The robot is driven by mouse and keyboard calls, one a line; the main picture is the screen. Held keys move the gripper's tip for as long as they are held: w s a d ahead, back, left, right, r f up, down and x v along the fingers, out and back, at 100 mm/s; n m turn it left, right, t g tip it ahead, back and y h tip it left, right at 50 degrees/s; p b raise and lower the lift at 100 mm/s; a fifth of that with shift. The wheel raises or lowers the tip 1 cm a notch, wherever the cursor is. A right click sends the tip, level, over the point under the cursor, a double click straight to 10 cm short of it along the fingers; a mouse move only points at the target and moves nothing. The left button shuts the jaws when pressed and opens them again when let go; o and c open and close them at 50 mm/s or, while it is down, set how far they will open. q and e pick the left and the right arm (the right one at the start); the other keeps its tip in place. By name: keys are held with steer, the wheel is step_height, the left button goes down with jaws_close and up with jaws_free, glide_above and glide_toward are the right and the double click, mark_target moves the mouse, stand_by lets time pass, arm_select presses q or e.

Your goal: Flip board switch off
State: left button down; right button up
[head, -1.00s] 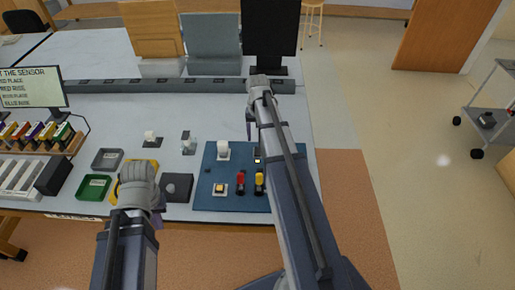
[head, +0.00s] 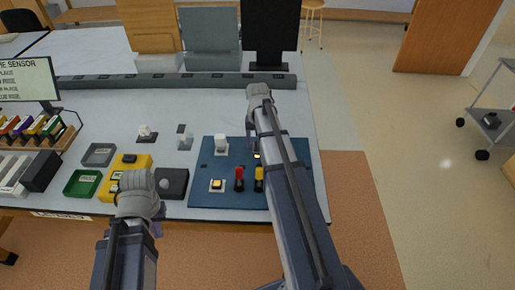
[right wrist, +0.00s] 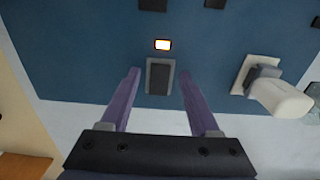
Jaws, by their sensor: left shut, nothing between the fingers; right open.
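The blue board (head: 202,185) lies on the white table, partly behind my right arm. In the right wrist view, the dark rocker switch (right wrist: 160,78) sits in a grey frame on the board (right wrist: 90,60). A small lit indicator (right wrist: 162,45) glows beside it. My right gripper (right wrist: 160,73) is open, its purple fingers on either side of the switch in the picture. I cannot tell whether they touch the board. My left gripper (head: 138,205) is shut and empty near the table's front edge, left of the board; its fingertips are mostly hidden.
A white knob on a bracket (right wrist: 280,96) stands close to the right finger; it also shows in the head view (head: 221,142). Red (head: 239,172) and yellow (head: 259,173) posts stand on the board's front. Green (head: 82,183) and grey (head: 98,155) trays lie left.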

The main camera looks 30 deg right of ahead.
jaws_close()
stand_by(0.6)
